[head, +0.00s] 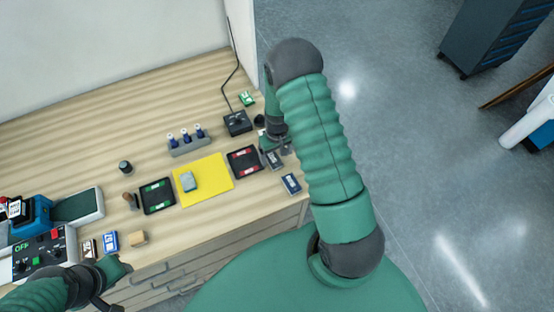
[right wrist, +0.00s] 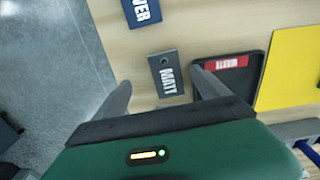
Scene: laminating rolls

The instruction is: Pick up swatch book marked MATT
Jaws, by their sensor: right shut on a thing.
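The swatch book marked MATT (right wrist: 167,75) is a small dark grey block with white lettering, lying near the table's front right edge. It also shows in the head view (head: 274,160), just below my right gripper (head: 278,148). In the right wrist view the two fingers of my right gripper (right wrist: 160,78) stand on either side of the book, and it is shut on it. Finger contact is hard to make out. My left gripper (head: 118,270) is at the bottom left, by the table's front edge; its jaws are too small to read.
A blue swatch book (head: 291,183) ending in "VER" lies close by, nearer the edge. A black tray with red labels (head: 244,162) and a yellow mat (head: 217,178) are to the left. A black box with a cable (head: 237,122) stands behind. Floor is beyond the table's right edge.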

